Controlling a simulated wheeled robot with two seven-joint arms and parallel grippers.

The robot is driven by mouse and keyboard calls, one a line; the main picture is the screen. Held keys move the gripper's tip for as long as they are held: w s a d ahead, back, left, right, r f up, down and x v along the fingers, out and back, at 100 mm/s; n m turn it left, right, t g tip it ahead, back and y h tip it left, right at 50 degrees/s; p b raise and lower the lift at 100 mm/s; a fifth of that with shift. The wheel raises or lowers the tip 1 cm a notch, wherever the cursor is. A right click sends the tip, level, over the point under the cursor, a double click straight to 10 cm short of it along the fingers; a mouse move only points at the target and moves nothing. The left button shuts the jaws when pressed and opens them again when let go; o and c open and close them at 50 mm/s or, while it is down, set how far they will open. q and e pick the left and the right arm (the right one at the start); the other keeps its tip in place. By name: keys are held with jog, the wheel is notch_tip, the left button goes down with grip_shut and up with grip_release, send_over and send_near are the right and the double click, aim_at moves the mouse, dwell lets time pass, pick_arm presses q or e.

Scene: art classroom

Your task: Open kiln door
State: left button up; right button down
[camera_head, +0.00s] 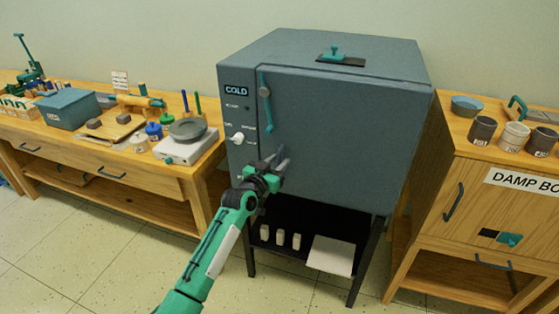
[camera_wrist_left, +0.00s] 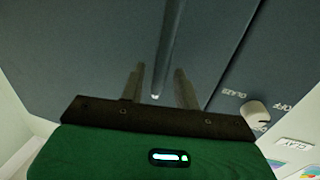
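The kiln (camera_head: 330,120) is a large blue-grey box on a dark stand, with a "COLD" sign (camera_head: 236,91) at its upper left front. Its door (camera_head: 335,140) is closed. A long, narrow handle (camera_head: 264,88) hangs down near the door's left edge. My left gripper (camera_head: 279,157) is in front of the door, just below the handle's lower end. In the left wrist view the handle (camera_wrist_left: 173,50) runs down toward the gap between the two spread fingers (camera_wrist_left: 158,88), with space on both sides. The gripper is open and empty. My right gripper is not in view.
A white knob (camera_head: 238,138) sits on the control strip left of the door. A wooden bench (camera_head: 110,170) with pottery tools stands at left. A damp box cabinet (camera_head: 485,215) with cups on top stands close at right. Tiled floor in front is clear.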

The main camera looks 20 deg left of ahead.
pick_arm(q)
jog(key=shift+w+d, duration=0.15)
jog(key=shift+w, duration=0.55)
jog(key=shift+c, duration=0.2)
grip_shut()
